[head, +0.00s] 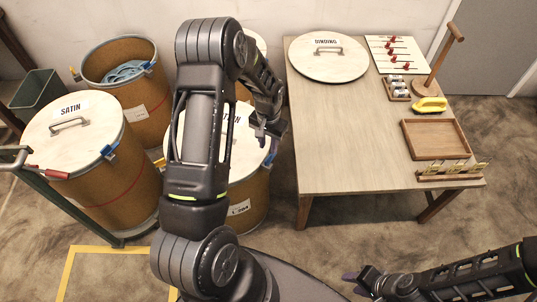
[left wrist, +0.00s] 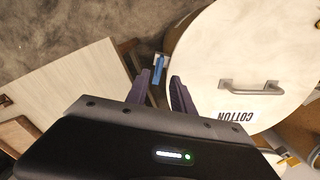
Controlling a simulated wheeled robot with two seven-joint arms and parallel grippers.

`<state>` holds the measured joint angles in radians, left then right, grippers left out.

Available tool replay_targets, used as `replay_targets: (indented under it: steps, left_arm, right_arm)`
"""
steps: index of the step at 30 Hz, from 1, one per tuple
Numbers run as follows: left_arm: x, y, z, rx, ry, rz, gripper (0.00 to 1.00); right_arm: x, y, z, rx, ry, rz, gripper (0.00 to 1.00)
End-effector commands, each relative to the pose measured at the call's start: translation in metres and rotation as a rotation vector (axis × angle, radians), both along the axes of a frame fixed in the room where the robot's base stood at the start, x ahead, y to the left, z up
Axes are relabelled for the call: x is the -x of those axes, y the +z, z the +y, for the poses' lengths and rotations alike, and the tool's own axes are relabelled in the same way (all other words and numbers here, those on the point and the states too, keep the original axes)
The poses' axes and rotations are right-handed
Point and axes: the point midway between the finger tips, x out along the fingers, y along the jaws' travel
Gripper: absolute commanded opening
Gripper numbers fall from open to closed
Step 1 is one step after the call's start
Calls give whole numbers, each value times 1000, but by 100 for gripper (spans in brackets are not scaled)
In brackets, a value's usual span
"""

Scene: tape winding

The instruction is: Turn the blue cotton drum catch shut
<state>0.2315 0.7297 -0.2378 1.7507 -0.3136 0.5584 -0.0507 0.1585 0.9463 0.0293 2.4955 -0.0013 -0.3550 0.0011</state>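The cotton drum (head: 243,190) stands left of the table, its pale lid (head: 247,155) partly hidden behind my left arm. In the left wrist view the lid reads COTTON (left wrist: 237,116) and has a grey handle. The blue catch (left wrist: 158,70) is on its rim; it also shows in the head view (head: 270,157). My left gripper (left wrist: 160,76) is open above the rim, with the catch in line with the gap between its fingertips. I cannot tell contact. My right gripper (head: 354,283) is low at the bottom, apart from the drums, its fingers apparently apart and empty.
The satin drum (head: 105,180) stands at left, and an open drum (head: 140,110) is behind it. The table (head: 345,150) at right holds a round BINDING lid (head: 328,58), a wooden tray (head: 435,139) and a yellow object (head: 429,104). A green cart rail is at far left.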

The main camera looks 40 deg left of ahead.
Motion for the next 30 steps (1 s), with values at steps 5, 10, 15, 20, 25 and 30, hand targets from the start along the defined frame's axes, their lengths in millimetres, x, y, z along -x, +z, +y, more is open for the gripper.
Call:
replay_targets:
  steps: [5, 10, 15, 20, 25, 30]
  left_arm:
    - [1, -27, -1, 1, 0, 5, 29]
    - [1, -52, -1, 1, -1, 2, 29]
    - [0, -64, 0, 1, 0, 1, 29]
    - [0, -65, 0, 1, 0, 0, 29]
    - [0, -65, 0, 0, 0, 0, 23]
    - [0, -65, 0, 0, 0, 0, 9]
  right_arm:
    - [0, 4, 0, 0, 0, 0, 36]
    - [0, 6, 0, 0, 0, 0, 36]
    - [0, 7, 0, 0, 0, 0, 36]
    - [0, 7, 0, 0, 0, 0, 36]
    - [0, 7, 0, 0, 0, 0, 36]
    - [0, 7, 0, 0, 0, 0, 36]
